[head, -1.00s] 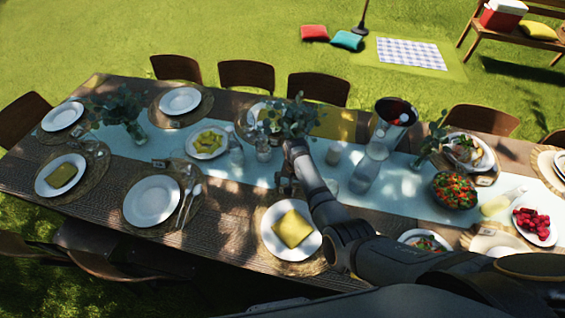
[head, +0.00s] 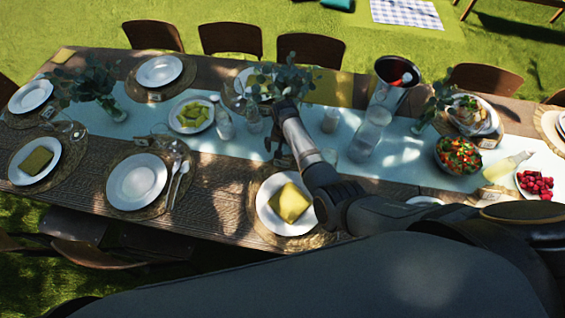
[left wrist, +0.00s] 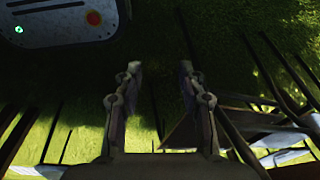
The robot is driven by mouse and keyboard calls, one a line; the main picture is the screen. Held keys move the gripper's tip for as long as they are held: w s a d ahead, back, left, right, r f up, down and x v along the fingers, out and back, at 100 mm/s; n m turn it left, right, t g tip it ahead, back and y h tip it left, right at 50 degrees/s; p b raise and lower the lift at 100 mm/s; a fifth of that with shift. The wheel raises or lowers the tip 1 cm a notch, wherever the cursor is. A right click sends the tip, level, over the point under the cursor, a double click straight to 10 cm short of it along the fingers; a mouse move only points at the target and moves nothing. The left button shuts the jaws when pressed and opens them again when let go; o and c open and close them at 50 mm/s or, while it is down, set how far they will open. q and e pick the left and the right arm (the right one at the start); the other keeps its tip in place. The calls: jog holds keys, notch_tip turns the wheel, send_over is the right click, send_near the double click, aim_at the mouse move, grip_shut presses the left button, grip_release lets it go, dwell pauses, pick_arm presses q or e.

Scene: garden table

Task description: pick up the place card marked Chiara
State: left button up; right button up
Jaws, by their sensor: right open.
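Small place cards stand by the plates: one at the far-left setting (head: 155,95), one at the left end (head: 47,112) and one behind the near-left plate (head: 142,141). Their names are too small to read, so I cannot tell which is marked Chiara. My right gripper (head: 279,150) is open over the table runner, behind the near plate with the yellow napkin; it is small, dark and partly hidden by its arm. My left gripper (left wrist: 159,72) shows in the left wrist view, open and empty, above grass and dark chair parts, and is outside the head view.
The near plate (head: 268,215) with a yellow napkin (head: 289,202) lies beside my right arm. Glasses, a eucalyptus vase (head: 118,112), a carafe (head: 368,137), an ice bucket (head: 396,78) and a salad bowl (head: 459,157) crowd the runner. Bare wood (head: 215,190) lies between the near settings.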

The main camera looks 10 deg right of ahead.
aim_at(283, 159)
jog(key=f+b, duration=0.5)
jog(key=shift+s+a+f, duration=0.15)
jog(key=shift+s+a, duration=0.1)
jog(key=shift+a, duration=0.05)
jog(key=shift+r, duration=0.25)
jog(key=shift+c, duration=1.3)
pick_arm(q)
jog(key=f, duration=0.1)
jog(key=s+f, duration=0.1)
jog(key=f, duration=0.1)
jog(key=s+f, duration=0.1)
jog(key=f, duration=0.1)
jog(key=shift+s+f, duration=0.1)
jog(key=shift+f, duration=0.15)
pick_arm(e)
jog(key=c, duration=0.9)
